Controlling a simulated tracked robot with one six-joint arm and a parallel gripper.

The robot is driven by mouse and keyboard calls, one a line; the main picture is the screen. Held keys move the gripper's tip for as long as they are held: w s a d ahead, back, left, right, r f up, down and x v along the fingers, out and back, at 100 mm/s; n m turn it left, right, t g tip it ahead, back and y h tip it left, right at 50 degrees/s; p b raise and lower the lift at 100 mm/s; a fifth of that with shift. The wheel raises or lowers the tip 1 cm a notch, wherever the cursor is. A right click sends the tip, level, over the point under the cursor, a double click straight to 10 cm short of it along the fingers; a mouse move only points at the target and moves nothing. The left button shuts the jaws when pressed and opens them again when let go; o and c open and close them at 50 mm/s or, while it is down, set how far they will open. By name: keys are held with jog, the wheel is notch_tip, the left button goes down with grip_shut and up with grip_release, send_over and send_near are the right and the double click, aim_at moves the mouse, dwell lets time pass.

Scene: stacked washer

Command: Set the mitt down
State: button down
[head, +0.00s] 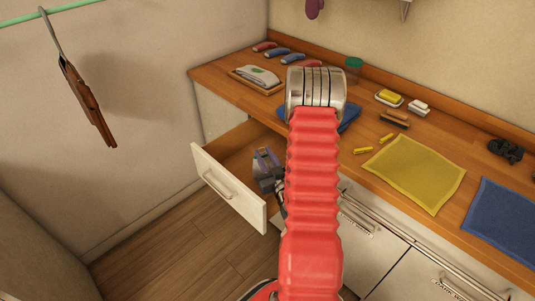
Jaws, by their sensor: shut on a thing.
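My gripper (267,168) shows just left of my red arm, low over the open drawer. It is grey and small in the picture, and partly hidden by the arm. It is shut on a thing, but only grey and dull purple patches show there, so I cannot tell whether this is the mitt. A purple mitt-shaped thing (315,9) hangs on the back wall at the top edge, apart from my gripper.
The pale-fronted drawer (238,201) stands pulled out from the wooden counter (215,75). The counter bears a wooden tray (247,84), a blue cloth (349,117) partly behind my arm, a yellow cloth (412,173) and another blue cloth (503,222).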

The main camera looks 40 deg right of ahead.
jog(key=c, duration=1.4)
grip_release()
jog(key=shift+c, duration=0.2)
jog(key=v, duration=1.1)
jog(key=shift+s, duration=0.4)
jog(key=shift+a+f, duration=0.1)
jog(key=shift+s, duration=0.1)
